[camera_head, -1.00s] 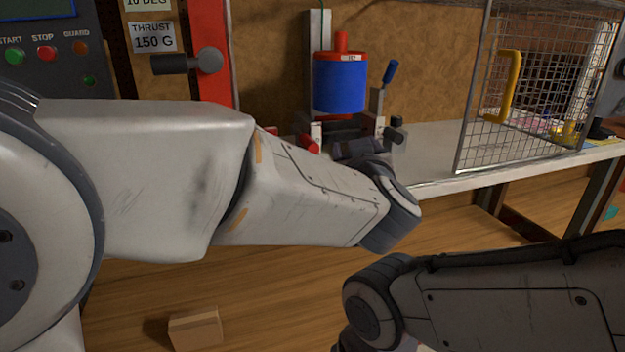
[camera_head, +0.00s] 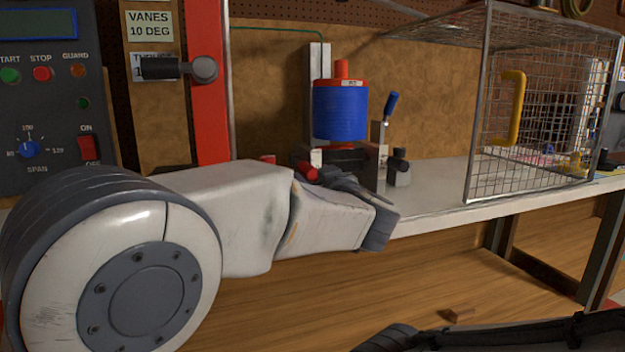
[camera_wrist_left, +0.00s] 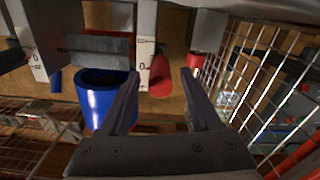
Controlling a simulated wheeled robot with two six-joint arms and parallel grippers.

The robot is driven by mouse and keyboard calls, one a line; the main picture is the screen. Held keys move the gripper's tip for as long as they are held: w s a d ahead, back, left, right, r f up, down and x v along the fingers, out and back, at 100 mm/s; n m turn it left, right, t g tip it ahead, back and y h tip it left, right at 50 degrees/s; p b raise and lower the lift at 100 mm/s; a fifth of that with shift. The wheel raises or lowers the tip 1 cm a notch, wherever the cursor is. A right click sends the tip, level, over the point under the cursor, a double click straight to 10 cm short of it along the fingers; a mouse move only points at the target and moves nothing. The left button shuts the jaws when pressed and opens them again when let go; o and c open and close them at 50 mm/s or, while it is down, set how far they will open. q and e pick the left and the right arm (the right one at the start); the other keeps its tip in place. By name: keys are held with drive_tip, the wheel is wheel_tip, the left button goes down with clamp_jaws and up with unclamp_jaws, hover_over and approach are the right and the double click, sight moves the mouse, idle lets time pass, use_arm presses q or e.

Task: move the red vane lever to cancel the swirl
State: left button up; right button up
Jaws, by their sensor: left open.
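A blue ducted rotor (camera_head: 340,112) with red top and bottom rims stands upright on the bench. A red knob (camera_head: 307,170), which may be the vane lever's end, shows low in front of it. My left gripper (camera_head: 338,179) is just right of this knob, partly hidden by my arm. In the left wrist view the left gripper (camera_wrist_left: 160,76) is open, with a rounded red piece (camera_wrist_left: 161,84) showing between its fingers; contact cannot be told. The blue duct (camera_wrist_left: 100,102) is left of the fingers. A second red piece (camera_wrist_left: 194,61) is by the right finger. My right gripper is out of view.
A wire guard cage (camera_head: 478,120) with a yellow handle (camera_head: 513,107) stands at the right. A blue-handled lever (camera_head: 390,106) rises right of the duct. A control panel (camera_head: 45,110) is at left; a label (camera_head: 149,25) reads VANES 10 DEG. Bare benchtop (camera_head: 440,195) lies before the cage.

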use_arm(q)
drive_tip(key=shift+w+a, duration=0.15)
drive_tip(key=shift+w, duration=0.25)
clamp_jaws()
idle(1.2)
